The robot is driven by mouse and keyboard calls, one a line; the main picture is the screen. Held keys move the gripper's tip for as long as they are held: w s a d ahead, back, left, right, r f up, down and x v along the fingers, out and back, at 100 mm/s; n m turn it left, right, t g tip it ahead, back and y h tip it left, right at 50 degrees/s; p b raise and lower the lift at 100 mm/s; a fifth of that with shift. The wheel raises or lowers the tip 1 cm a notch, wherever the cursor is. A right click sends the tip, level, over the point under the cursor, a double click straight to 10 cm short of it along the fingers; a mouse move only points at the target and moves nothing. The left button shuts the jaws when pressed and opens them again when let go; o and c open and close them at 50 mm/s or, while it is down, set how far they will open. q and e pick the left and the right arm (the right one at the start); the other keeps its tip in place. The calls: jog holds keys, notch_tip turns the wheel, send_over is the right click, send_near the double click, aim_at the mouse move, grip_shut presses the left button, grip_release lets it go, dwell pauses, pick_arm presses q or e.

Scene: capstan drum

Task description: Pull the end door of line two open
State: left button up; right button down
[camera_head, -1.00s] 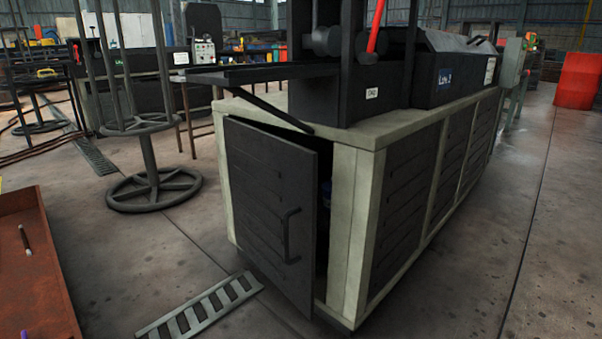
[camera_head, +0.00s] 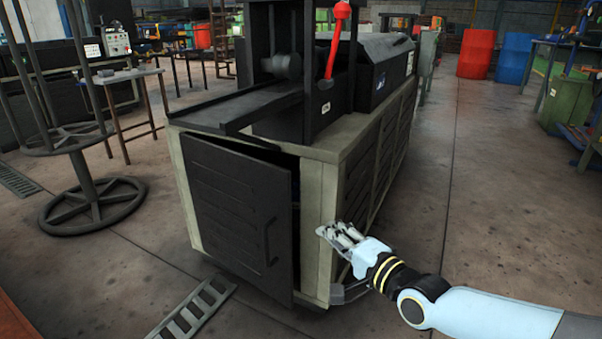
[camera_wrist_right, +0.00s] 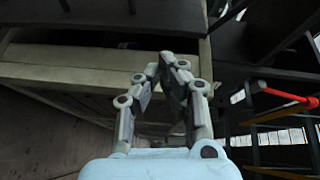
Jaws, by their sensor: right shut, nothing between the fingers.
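The end door (camera_head: 225,215) of the line two machine is a dark grey panel at the near end of a pale-framed cabinet (camera_head: 318,215). It stands slightly ajar, with a dark gap along its right edge. Its dark bar handle (camera_head: 269,243) is near that edge. My right gripper (camera_head: 325,232) is shut and empty, in front of the cabinet's near right corner, to the right of the handle and apart from it. In the right wrist view its fingertips (camera_wrist_right: 168,62) meet before the pale frame (camera_wrist_right: 80,72). My left gripper is not in view.
A red lever (camera_head: 337,45) rises above the machine; a dark shelf (camera_head: 235,105) juts over the door. A round-based stand (camera_head: 95,205) is at left. A slotted metal strip (camera_head: 195,312) lies on the floor before the door. The floor at right is open.

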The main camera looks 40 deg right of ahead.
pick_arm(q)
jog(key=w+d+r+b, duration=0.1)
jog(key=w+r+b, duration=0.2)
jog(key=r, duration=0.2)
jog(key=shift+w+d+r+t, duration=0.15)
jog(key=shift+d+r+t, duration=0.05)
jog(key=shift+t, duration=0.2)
pick_arm(e)
jog(key=shift+m+t+h, duration=0.3)
jog(key=shift+m+t, duration=0.1)
jog(key=shift+m, duration=0.4)
jog(key=w+d+r, duration=0.1)
jog(key=w, duration=0.3)
jog(key=w+d+r, duration=0.1)
jog(key=w, duration=0.3)
jog(key=w+d+r, duration=0.1)
jog(key=w+r, duration=0.1)
jog(key=w, duration=0.3)
jog(key=shift+w+d, duration=0.1)
jog(key=shift+d, duration=0.25)
